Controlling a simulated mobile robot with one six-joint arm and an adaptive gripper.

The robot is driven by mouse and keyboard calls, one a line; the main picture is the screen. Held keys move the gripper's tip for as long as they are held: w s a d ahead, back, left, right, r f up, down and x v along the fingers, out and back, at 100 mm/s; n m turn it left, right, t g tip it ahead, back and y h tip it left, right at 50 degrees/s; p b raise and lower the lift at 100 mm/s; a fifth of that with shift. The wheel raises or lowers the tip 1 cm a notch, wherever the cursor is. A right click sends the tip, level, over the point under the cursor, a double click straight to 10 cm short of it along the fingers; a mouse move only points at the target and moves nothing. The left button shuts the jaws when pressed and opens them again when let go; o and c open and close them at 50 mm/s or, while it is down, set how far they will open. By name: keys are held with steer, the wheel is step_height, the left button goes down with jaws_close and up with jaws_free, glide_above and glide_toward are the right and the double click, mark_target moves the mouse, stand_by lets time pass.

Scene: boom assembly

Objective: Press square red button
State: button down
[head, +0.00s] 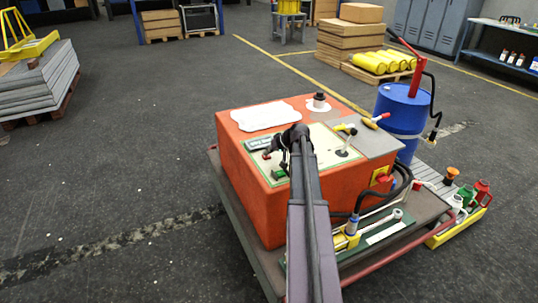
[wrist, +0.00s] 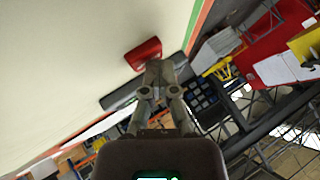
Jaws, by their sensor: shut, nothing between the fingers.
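The square red button (wrist: 143,53) shows in the wrist view as a red block on a dark grey base (wrist: 122,98), beside the cream panel face. My gripper (wrist: 159,66) is shut and empty. Its fingertips are right at the red block and overlap its lower edge in the picture; I cannot tell whether they touch it. In the head view my arm reaches over the orange box (head: 235,185) to the left part of its cream panel (head: 322,146). There my wrist and gripper hide much of the button area, and only a small red spot shows.
A white sheet (head: 264,116) and a black knob (head: 319,100) are on the box top. A blue drum (head: 403,110) stands behind right.

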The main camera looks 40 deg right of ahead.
steer(key=shift+r, duration=0.15)
steer(key=shift+r+p, duration=0.8)
steer(key=shift+p, duration=0.15)
steer(key=shift+r, duration=0.1)
steer(key=shift+r+p, duration=2.4)
steer(key=shift+p, duration=0.1)
steer(key=shift+w+a, duration=0.1)
